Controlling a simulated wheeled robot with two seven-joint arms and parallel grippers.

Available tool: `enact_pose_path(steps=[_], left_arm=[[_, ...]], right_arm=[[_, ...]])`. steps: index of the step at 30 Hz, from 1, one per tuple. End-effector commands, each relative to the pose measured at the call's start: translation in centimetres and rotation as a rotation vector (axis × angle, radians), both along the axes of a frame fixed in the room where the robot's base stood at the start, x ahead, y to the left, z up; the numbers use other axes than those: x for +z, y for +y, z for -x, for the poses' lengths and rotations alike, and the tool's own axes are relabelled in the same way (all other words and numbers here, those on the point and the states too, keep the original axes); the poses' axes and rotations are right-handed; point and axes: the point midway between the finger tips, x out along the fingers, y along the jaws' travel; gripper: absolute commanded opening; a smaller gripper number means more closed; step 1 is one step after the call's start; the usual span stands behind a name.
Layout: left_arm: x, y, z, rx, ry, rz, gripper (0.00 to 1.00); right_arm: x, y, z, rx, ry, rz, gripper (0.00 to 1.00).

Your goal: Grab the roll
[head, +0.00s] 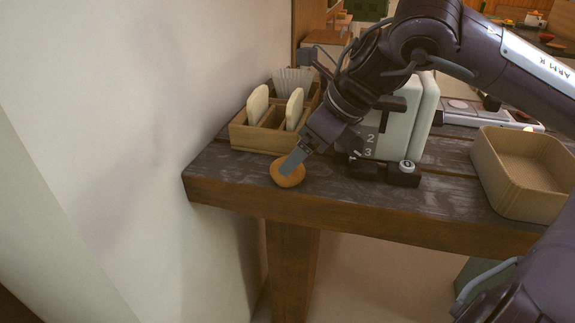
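The roll (290,180) is a small, round, orange-brown bun near the front edge of the dark wooden table (360,205), toward its left end. My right gripper (291,163) reaches down from the upper right, and its grey finger overlaps the top of the roll in the head view. I see the fingers edge-on, so I cannot tell whether they are apart or closed on the roll. The finger covers part of the roll's upper side. The roll appears to rest on the tabletop. My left gripper is not in view.
A wooden divided box (250,138) with bread slices and white paper stands behind the roll. A cream toaster (404,120) with black levers stands to the right. An empty tan bin (525,165) sits farther right. A white wall (130,130) rises at the left.

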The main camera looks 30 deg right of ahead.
Motion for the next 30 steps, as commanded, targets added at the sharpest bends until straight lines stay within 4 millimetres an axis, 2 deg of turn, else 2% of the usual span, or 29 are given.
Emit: enact_pose_path(steps=[12, 23, 30], left_arm=[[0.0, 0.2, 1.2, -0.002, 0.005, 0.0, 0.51], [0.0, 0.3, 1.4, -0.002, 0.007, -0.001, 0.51], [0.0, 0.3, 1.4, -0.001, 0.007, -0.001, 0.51]], right_arm=[[-3.9, 1.5, -2.2, -0.001, 0.004, -0.001, 0.84], [-4.5, 1.7, -2.6, -0.001, -0.001, -0.003, 0.84], [-4.5, 1.7, -2.6, -0.001, -0.001, -0.003, 0.53]])
